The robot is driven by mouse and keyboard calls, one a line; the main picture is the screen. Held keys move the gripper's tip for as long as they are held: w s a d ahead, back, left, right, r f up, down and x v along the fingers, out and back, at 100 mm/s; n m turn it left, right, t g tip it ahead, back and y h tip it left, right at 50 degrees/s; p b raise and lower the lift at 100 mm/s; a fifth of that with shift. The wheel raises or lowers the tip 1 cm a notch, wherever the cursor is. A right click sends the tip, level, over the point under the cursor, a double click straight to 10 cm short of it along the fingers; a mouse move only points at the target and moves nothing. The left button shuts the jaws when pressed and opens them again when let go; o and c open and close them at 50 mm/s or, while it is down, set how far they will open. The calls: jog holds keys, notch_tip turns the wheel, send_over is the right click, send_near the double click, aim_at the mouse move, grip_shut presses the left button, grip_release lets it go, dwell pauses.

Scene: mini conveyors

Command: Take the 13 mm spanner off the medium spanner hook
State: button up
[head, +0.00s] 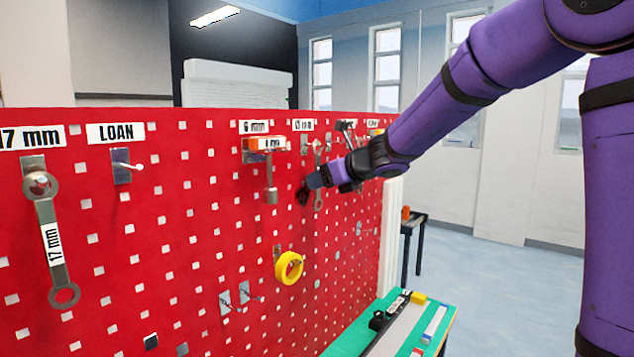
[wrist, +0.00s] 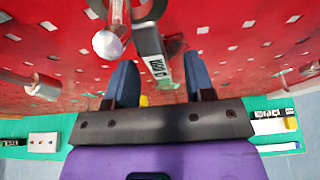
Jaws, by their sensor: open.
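The 13 mm spanner (head: 318,165) hangs on the red pegboard below a small white label that seems to read 13 mm. In the wrist view the spanner (wrist: 150,45) hangs from a hook (wrist: 112,38) with a round pale tip, and its white tag faces me. My gripper (head: 309,190) is at the spanner's shank and partly covers it in the head view. In the wrist view my gripper (wrist: 160,80) is open, with its two dark blue fingers on either side of the shank and gaps showing.
A 17 mm spanner (head: 55,240) and an empty LOAN hook (head: 122,167) are at the left. A tool with an orange part (head: 264,144) hangs just left of my gripper. Yellow tape (head: 289,267) hangs lower. A green bench (head: 350,345) holds tools below.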

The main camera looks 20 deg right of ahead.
jog(key=shift+x, duration=0.9)
grip_shut()
jog(key=shift+r, duration=0.1)
